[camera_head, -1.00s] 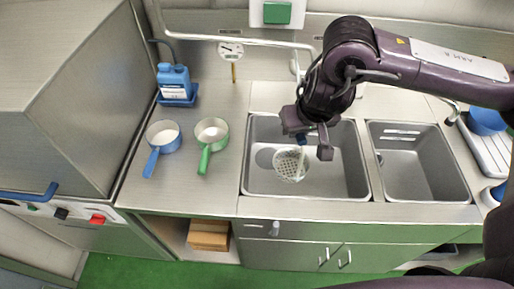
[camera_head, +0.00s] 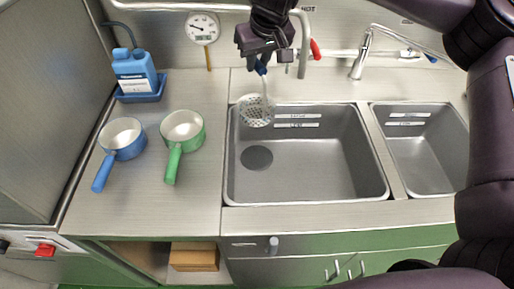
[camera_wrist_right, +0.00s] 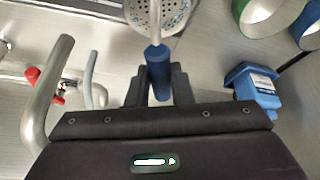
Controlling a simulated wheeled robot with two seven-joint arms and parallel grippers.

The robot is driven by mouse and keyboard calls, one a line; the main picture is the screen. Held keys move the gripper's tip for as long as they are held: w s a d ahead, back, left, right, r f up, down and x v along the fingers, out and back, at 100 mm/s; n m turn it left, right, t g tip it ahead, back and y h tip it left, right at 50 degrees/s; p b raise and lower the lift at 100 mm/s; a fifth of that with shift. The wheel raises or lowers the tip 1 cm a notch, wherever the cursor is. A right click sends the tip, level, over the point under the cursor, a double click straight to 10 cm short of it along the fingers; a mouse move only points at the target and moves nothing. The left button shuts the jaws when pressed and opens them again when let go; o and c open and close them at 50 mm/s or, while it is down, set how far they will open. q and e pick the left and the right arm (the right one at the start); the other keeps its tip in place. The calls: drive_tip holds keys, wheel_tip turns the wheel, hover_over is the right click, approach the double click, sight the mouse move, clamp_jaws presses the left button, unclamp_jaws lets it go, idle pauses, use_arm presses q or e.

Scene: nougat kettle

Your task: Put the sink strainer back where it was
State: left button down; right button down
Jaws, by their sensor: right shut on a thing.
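The sink strainer is a round perforated bowl (camera_head: 256,111) on a thin stem with a blue handle (camera_wrist_right: 158,72). My right gripper (camera_head: 262,60) is shut on the blue handle, with a finger on each side of it in the right wrist view (camera_wrist_right: 157,85). The strainer hangs bowl down in the head view, over the back left corner of the left sink basin (camera_head: 310,170). Its exact height above the rim is hard to tell. The basin's round drain (camera_head: 257,158) shows uncovered. My left gripper is not in view.
A blue saucepan (camera_head: 122,138) and a green saucepan (camera_head: 183,131) stand on the counter left of the sink. A blue bottle (camera_head: 135,75) sits in a blue tray behind them. A dial thermometer (camera_head: 202,28) and a curved pipe (camera_head: 304,45) are near the gripper. The right basin (camera_head: 425,150) is empty.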

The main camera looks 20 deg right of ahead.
sight(258, 121)
wheel_tip(258, 121, down, 14)
drive_tip(key=b, duration=0.3)
drive_tip(key=shift+s+f+b, duration=0.15)
drive_tip(key=shift+f+b, duration=0.1)
drive_tip(key=shift+b, duration=0.15)
wheel_tip(258, 121, down, 4)
drive_tip(key=shift+r+b, duration=0.15)
drive_tip(key=shift+b, duration=0.6)
drive_tip(key=shift+f, duration=0.45)
drive_tip(key=c, duration=1.3)
unclamp_jaws()
drive_tip(key=shift+d, duration=0.1)
